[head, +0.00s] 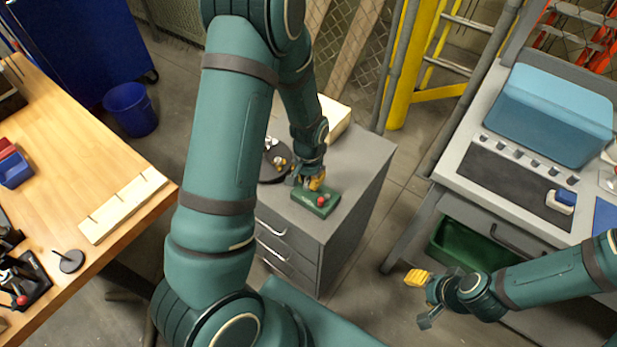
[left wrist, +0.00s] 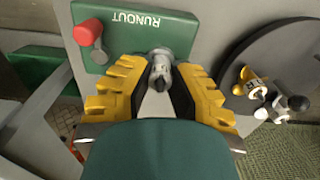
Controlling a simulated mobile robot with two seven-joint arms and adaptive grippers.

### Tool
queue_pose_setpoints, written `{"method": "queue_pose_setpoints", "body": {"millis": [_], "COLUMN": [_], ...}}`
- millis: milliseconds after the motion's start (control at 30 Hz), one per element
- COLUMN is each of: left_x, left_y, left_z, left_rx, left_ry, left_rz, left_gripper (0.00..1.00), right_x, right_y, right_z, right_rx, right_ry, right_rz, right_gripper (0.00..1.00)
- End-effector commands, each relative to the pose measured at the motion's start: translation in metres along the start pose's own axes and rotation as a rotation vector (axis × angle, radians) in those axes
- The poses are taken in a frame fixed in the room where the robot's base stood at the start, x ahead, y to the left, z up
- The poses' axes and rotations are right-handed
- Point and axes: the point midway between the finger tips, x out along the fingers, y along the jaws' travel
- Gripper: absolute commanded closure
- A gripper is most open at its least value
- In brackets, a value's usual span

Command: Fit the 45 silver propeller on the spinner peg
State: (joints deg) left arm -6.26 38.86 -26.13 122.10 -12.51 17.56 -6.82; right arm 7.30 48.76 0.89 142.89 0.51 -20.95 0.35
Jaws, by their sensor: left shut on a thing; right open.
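My left gripper (head: 311,181) is shut on a small silver part, the silver propeller (left wrist: 160,69), between its yellow fingers (left wrist: 160,95). No number can be read on it. The fingers are right at the edge of the green RUNOUT box (head: 317,200), which has a red knob (head: 321,201). In the left wrist view the box (left wrist: 130,30) lies just beyond the fingertips. The spinner peg is hidden, so I cannot tell whether the propeller is around it. My right gripper (head: 427,299) is open and empty, away to the right in front of the bench.
A dark round tray (left wrist: 222,68) beside the box holds other small propellers, a yellow one (left wrist: 252,84) and a grey-and-black one (left wrist: 286,103). The box stands on a grey drawer cabinet (head: 355,175). A wooden bench (head: 75,130) is at left, a grey workbench (head: 460,145) at right.

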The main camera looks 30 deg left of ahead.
Motion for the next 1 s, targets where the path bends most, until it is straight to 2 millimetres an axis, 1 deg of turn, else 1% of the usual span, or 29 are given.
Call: {"method": "queue_pose_setpoints", "body": {"millis": [167,200,267,300,567,667,767,867,1000], "left_x": [0.000,0.000,0.000,0.000,-0.001,-0.005,-0.016,-0.034,-0.064], "left_y": [0.000,0.000,0.000,0.000,0.000,0.000,0.000,0.000,0.000], "left_z": [0.000,0.000,0.000,0.000,0.000,-0.001,-0.001,-0.002,-0.002], "left_rx": [0.000,0.000,0.000,0.000,0.000,0.000,0.000,0.000,0.001], "left_ry": [0.000,0.000,0.000,0.000,0.000,0.002,0.004,0.007,0.007], "left_rz": [0.000,0.000,0.000,0.000,0.000,0.000,0.000,0.000,0.000], "left_gripper": [1.00,0.76,0.55,0.52,0.52,0.52,0.52,0.52,0.52], "right_x": [0.000,0.000,0.000,0.000,0.000,0.000,0.000,0.000,0.000], "right_y": [0.000,0.000,0.000,0.000,0.000,0.000,0.000,0.000,0.000], "right_z": [0.000,0.000,0.000,0.000,0.000,0.000,0.000,0.000,0.000], "right_rx": [0.000,0.000,0.000,0.000,0.000,0.000,0.000,0.000,0.000], "right_ry": [0.000,0.000,0.000,0.000,0.000,0.000,0.000,0.000,0.000], "right_rz": [0.000,0.000,0.000,0.000,0.000,0.000,0.000,0.000,0.000], "right_gripper": [0.48,0.48,0.48,0.48,0.48,0.48,0.48,0.48,0.48]}}
